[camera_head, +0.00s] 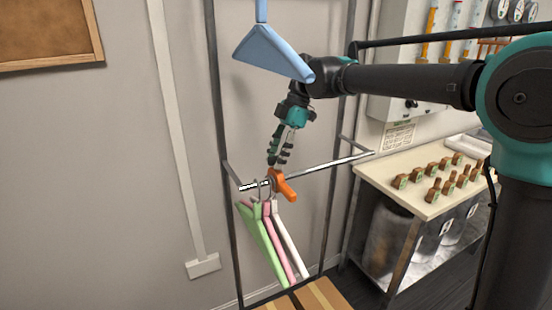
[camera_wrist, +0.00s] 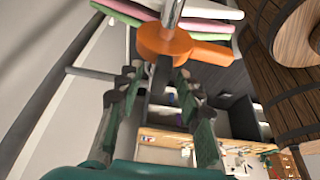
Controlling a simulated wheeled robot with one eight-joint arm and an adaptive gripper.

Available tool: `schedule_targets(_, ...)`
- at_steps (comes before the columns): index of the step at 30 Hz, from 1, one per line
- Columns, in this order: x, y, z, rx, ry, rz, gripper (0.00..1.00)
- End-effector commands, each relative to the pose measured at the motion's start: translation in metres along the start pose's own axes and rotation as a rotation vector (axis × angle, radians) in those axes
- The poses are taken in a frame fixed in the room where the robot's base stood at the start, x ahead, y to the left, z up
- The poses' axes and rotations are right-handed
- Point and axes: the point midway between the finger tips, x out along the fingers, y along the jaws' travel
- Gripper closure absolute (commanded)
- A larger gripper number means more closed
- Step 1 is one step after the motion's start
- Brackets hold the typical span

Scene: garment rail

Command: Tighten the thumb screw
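The orange thumb screw (camera_head: 285,188) sits on the horizontal metal rail (camera_head: 325,163), with its lever pointing down and to the right. In the wrist view the thumb screw (camera_wrist: 165,40) is near the top, with its lever to the right. My gripper (camera_head: 278,157) points down, just above the thumb screw. In the wrist view my gripper (camera_wrist: 158,82) has its two fingers spread apart, with the orange part beyond their tips. A dark piece shows between the fingers below the orange part; I cannot tell what it is. No contact is clear.
Green (camera_head: 262,240), pink (camera_head: 276,238) and white (camera_head: 292,242) hangers hang below the rail. A blue hanger (camera_head: 268,52) hangs higher, close to my arm. Dark frame posts (camera_head: 222,130) stand on both sides. A table (camera_head: 400,180) with several small brown pieces stands at right.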

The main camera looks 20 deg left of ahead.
Motion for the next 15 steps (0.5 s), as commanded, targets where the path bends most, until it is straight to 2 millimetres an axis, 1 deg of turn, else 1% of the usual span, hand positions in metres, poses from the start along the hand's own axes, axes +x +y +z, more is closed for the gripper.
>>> schedule_targets(3,0.0050,-0.0001,-0.0003,0.000,0.000,0.000,0.64)
schedule_targets(11,0.0059,-0.0001,-0.0001,0.001,0.000,0.000,0.64)
schedule_targets(15,0.0058,-0.0001,0.0000,0.001,0.000,0.000,0.80)
